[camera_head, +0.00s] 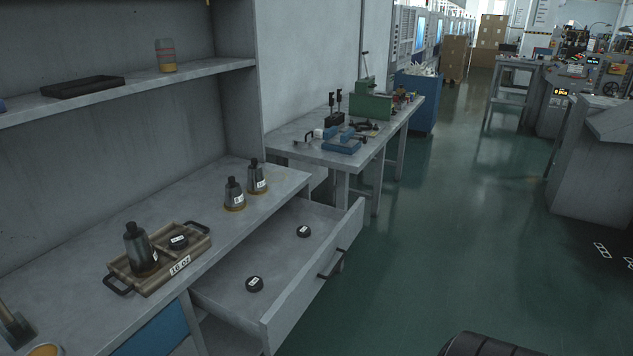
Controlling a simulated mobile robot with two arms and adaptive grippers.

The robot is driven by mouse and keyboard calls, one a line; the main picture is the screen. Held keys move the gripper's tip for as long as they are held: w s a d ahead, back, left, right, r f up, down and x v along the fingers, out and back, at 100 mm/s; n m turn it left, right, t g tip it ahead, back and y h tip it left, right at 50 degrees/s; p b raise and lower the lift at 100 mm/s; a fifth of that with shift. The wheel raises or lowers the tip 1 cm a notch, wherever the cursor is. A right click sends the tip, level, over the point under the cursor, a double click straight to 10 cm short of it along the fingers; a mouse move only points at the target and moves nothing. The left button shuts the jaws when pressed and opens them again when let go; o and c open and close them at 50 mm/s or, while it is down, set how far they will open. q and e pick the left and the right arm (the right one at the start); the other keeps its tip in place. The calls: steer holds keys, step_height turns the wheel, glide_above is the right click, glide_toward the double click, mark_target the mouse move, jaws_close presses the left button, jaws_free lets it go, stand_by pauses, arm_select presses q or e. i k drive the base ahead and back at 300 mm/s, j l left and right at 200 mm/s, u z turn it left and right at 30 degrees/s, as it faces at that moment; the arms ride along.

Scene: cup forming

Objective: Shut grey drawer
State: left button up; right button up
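The grey drawer (275,253) is pulled out from under the grey workbench (215,213). Its front panel faces right and carries a dark bar handle (332,264). Two black round labelled pieces lie inside, one near the front-left (255,284) and one farther back (303,231). Neither of my grippers can be made out in this view. A black ribbed shape (490,345) shows at the bottom edge; I cannot tell what it is.
A wooden tray (196,251) with a metal form and a black piece stands on the bench. Two metal forms (235,194) (257,177) stand behind it. A second table (290,142) with tools is beyond the drawer. Green floor (430,240) to the right is open.

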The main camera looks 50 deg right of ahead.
mark_target(291, 269)
steer(key=z, duration=1.6)
